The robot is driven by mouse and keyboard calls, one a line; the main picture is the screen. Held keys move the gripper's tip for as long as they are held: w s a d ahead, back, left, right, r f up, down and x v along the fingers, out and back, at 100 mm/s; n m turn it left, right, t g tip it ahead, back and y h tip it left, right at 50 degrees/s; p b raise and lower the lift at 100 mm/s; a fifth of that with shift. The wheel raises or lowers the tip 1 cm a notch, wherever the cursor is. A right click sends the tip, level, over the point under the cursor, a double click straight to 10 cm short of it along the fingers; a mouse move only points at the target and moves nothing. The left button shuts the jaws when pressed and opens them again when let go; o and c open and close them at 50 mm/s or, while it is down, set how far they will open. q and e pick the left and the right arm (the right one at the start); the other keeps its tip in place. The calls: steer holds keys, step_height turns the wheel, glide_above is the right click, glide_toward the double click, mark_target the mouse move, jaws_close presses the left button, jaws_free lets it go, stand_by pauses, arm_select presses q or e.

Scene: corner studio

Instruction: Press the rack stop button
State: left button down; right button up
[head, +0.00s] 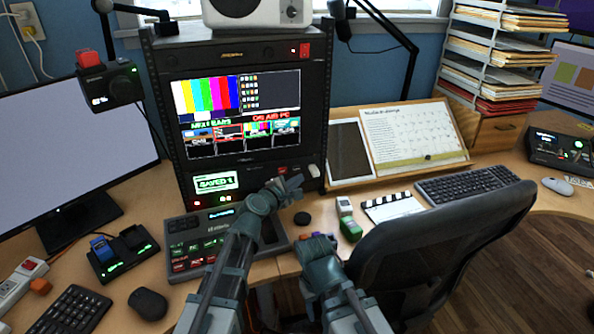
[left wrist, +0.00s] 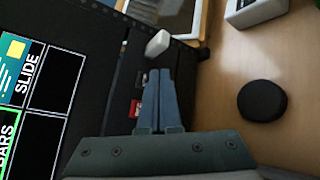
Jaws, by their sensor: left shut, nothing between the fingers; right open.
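The black equipment rack (head: 322,100) stands on the desk, with a multiview screen (head: 240,112) and a lower panel with a green "SAVED 1" display (head: 215,182). My left gripper (head: 297,181) is shut and empty in front of the lower panel's right part, hiding some of it. In the left wrist view its fingertips (left wrist: 160,72) point toward a white block-like piece (left wrist: 158,43), with a small red control (left wrist: 135,108) just left of the fingers. I cannot tell which control is the stop button, or whether the fingers touch anything. My right gripper (head: 318,240) is open and low, near the desk's front edge.
A button console (head: 182,222) lies below the rack, under my left arm. A black puck (head: 302,218), a white-and-green box (head: 348,218) and a clapperboard (head: 392,206) lie to its right. A black chair (head: 450,250) stands close by my right gripper.

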arm_select(q)
steer(key=s, duration=0.2)
steer(key=s+d, duration=0.1)
steer(key=s, duration=0.1)
steer(key=shift+d, duration=0.1)
stand_by(0.5)
